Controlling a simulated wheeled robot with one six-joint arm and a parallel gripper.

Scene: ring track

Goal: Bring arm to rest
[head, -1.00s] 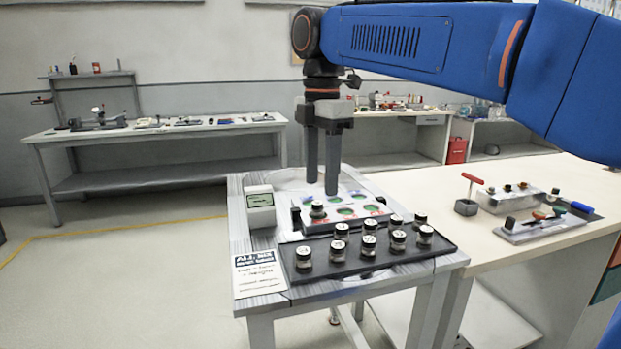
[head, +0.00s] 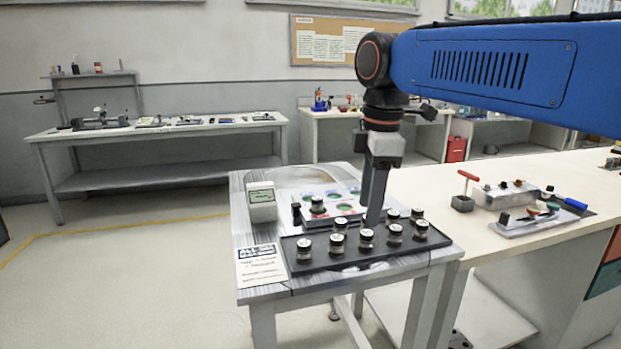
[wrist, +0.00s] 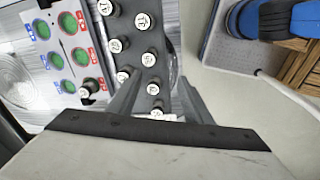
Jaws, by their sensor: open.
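My gripper (head: 374,222) points down over the small table, in front of the board and above the back part of the dark tray in the head view. In the wrist view my gripper (wrist: 158,92) shows two fingers apart with nothing held between them. The dark tray (head: 345,258) carries several small jars with white numbered lids, such as a jar (head: 305,250) at its left end. The board with green circles (head: 343,208) lies behind the tray, and one jar (head: 317,205) stands on its left part.
A white device with a small screen (head: 261,203) and a printed card (head: 261,267) are at the table's left. A long bench (head: 500,235) to the right holds a fixture with a blue handle (head: 535,207). Floor to the left (head: 130,290) is clear.

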